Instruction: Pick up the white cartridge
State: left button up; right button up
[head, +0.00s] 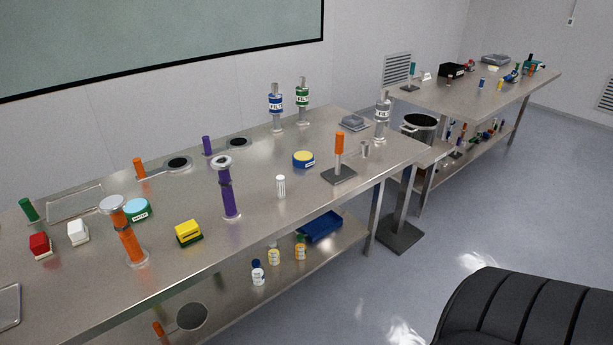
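A small white ribbed cylinder (280,186), which looks like the white cartridge, stands upright on the near steel table (245,215). It is right of the tall purple column (228,193) and left of the orange-topped post on a dark square base (339,160). Nothing touches it and it is fully visible. Neither of my grippers is in view.
A blue-and-yellow round container (303,159) stands behind the cartridge. An orange column (130,238) and a yellow-green block (188,233) stand farther left. Filter housings (276,108) line the back. Bare tabletop lies in front of the cartridge. A second table (470,92) stands at right.

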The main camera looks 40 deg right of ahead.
aim_at(281, 179)
jog(key=k+l+z, duration=0.1)
jog(key=z, duration=0.95)
